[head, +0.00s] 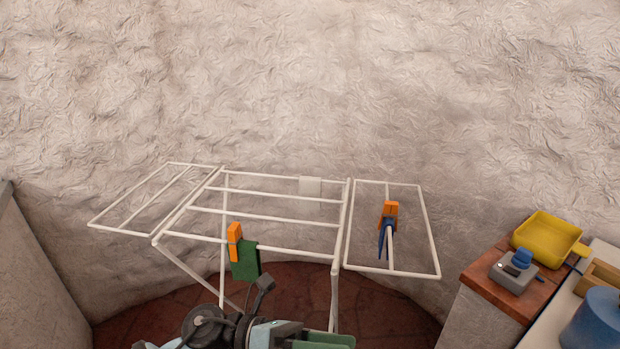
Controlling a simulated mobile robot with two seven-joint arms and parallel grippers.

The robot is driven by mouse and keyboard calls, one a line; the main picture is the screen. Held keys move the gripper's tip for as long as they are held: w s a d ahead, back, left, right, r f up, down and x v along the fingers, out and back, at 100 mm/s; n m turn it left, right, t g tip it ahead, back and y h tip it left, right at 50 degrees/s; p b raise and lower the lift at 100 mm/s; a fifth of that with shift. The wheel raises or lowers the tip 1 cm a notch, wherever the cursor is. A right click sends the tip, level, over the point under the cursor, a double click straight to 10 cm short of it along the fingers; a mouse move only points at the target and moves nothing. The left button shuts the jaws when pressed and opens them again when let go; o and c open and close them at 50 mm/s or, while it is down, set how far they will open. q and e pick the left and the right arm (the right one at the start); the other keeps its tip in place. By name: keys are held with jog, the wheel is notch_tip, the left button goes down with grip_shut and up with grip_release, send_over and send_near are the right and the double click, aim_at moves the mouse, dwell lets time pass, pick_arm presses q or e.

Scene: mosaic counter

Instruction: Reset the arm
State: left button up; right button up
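Part of one of my arms shows at the bottom centre of the head view, with dark round joints and pale blue links. It seems to come in from the left, so I take it as my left arm. A small dark part (264,284) sticks up from it, just below the green cloth; whether it is a finger is unclear. A green piece (323,341) lies at its right end, cut by the frame edge. I cannot make out fingertips or whether this gripper is open. My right gripper is not in view.
A white drying rack (270,218) stands by the rough wall.

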pick_arm(q)
jog(key=a+f+n+t+y+p, duration=0.1)
jog(key=a+f+n+t+y, duration=0.45)
jog(key=n+t, duration=0.75)
jog(key=a+f+n+t+y+p, duration=0.2)
jog(key=a+f+n+t+y, duration=0.35)
jog(key=n, duration=1.35)
jog(key=s+a+f+n+g+y, duration=0.2)
jog(key=s+a+f+n, duration=0.2)
jog(key=s+f, duration=0.2)
jog(key=s+a+f+n+g+y+p, duration=0.1)
jog(key=s+a+f+n, duration=0.3)
jog(key=s, duration=0.5)
jog(key=s+a+f+n+g+y, duration=0.3)
jog(key=s+a+f+n, duration=0.1)
jog(key=s+f, duration=0.3)
jog(key=shift+s+a+f, duration=0.15)
jog(key=shift+a+f, duration=0.05)
jog(key=shift+f, duration=0.15)
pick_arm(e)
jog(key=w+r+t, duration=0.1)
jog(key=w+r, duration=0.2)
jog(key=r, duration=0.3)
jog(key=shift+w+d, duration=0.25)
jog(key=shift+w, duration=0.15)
